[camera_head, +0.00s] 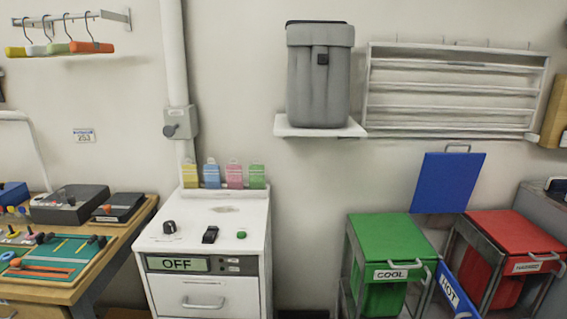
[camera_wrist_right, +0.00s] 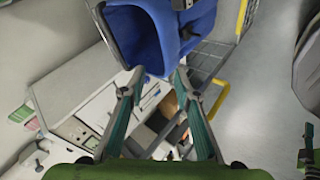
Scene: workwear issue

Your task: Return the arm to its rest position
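My right gripper (camera_wrist_right: 159,76) shows in the right wrist view, with two teal-padded fingers spread apart. I see nothing clearly held between them. A blue bin (camera_wrist_right: 197,25) lies beyond the fingertips at the top of that view; whether they touch it I cannot tell.
In the head view, a white cabinet (camera_head: 203,243) reads OFF. To its right are a green bin (camera_head: 388,240) marked COOL, a raised blue lid (camera_head: 448,182), a blue panel (camera_head: 458,292) marked HOT and a red bin (camera_head: 513,233). A workbench (camera_head: 122,238) stands left.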

